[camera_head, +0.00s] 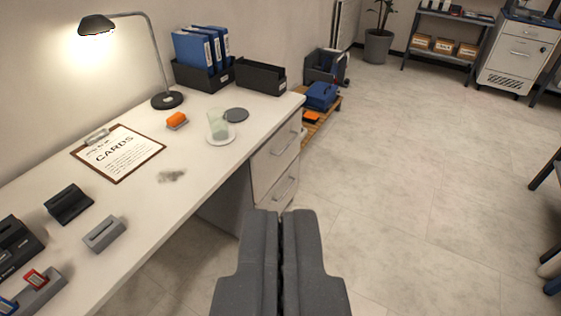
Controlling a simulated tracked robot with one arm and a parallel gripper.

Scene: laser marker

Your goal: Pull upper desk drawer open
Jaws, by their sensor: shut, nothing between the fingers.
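The desk (140,227) runs along the left, with a white drawer unit under its far right end. The upper drawer (272,161) has a grey bar handle (289,143) and looks closed. The lower drawer (275,192) with its own handle (285,188) is below it and also looks closed. My gripper (281,213) is shut and empty at the bottom middle. In the picture its fingertips lie just below the lower drawer, and they appear apart from the drawers. The fingers hide the floor behind them.
On the desk are a lamp (168,100), blue binders (207,48), a clipboard (118,152), a glass (218,124) and several small blocks. A wooden pallet with blue items (321,95) stands beyond the drawers. The floor (400,200) to the right is clear.

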